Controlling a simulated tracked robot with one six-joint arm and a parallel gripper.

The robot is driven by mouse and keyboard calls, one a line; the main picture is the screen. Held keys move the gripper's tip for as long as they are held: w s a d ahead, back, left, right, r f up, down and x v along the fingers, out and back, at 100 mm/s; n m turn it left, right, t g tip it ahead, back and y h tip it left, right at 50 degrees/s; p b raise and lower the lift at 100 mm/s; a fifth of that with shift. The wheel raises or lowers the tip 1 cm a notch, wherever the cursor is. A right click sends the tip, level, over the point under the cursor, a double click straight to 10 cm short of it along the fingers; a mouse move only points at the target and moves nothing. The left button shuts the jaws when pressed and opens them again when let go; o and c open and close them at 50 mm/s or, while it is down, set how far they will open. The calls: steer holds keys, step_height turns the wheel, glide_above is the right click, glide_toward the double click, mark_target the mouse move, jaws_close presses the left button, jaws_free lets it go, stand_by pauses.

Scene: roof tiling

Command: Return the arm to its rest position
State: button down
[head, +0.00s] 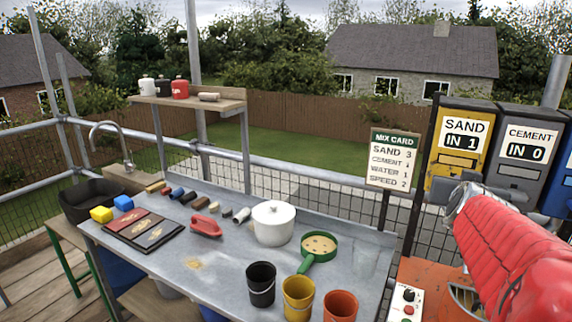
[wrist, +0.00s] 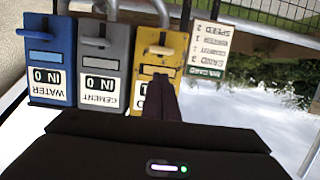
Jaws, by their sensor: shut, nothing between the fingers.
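My red arm reaches in from the right edge of the head view. Its grey end, near my gripper (head: 462,192), is raised in front of the yellow sand dispenser and the grey cement dispenser. In the wrist view, which is upside down, my gripper's dark fingers (wrist: 160,98) are together with nothing between them. They overlap the yellow sand dispenser (wrist: 153,48) in the picture; I cannot tell how far apart they are. The sand dispenser (head: 459,140) reads IN 1 and the cement dispenser (head: 525,150) reads IN 0.
A blue water dispenser (wrist: 50,55) reads IN 0. The mix card (head: 392,160) stands left of the dispensers. The grey workbench (head: 225,262) holds a white pot (head: 273,223), a green sieve (head: 319,246), a red float (head: 206,226), and black, yellow and orange buckets (head: 298,297).

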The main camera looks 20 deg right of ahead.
steer(key=w+a+f+n+y, duration=0.15)
steer(key=a+f+y, duration=0.25)
steer(key=a, duration=0.7)
steer(key=a+f+n+y, duration=0.3)
steer(key=a+f, duration=0.1)
steer(key=a, duration=0.7)
steer(key=s+a+f+n+g+y, duration=0.1)
steer(key=s+a+f+n+g, duration=0.1)
steer(key=s+a+f, duration=0.3)
steer(key=s+a+f+n+g+y, duration=0.2)
steer(key=s+a+f, duration=0.3)
steer(key=s+a, duration=0.5)
steer(key=shift+a+f+g+y, duration=0.2)
steer(key=shift+a+g+y, duration=0.1)
steer(key=shift+a+g, duration=0.4)
steer(key=shift+d, duration=0.2)
